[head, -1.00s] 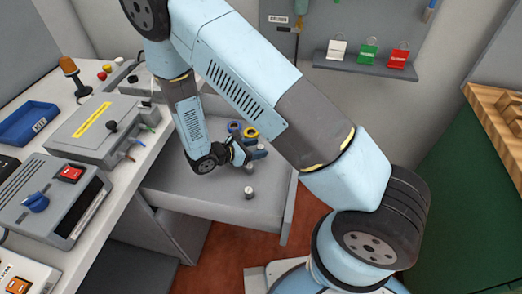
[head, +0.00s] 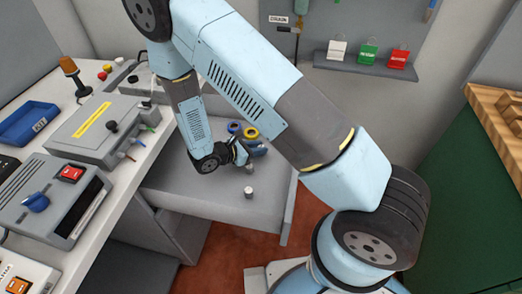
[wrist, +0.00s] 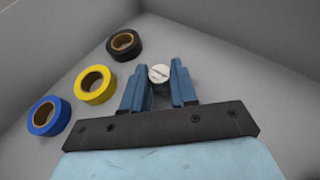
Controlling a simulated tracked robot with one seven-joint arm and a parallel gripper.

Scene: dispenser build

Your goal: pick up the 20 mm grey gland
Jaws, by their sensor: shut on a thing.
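A small pale grey cylinder, the gland (wrist: 159,73), stands between the two blue fingertips of my gripper (wrist: 158,85) in the wrist view. The fingers are shut on it from both sides and hide its lower body. In the head view my gripper (head: 241,154) is low in the grey drawer, and a small grey cylinder shows at its tip (head: 249,168). A second small grey cylinder (head: 249,192) stands apart on the drawer floor, nearer the drawer front. No size marking is readable on either.
The open drawer (head: 215,203) has raised walls. A blue roll (wrist: 49,116), a yellow roll (wrist: 95,85) and a black roll (wrist: 124,45) lie left of my fingers in the wrist view. The workbench with grey boxes (head: 105,132) borders the drawer on the left.

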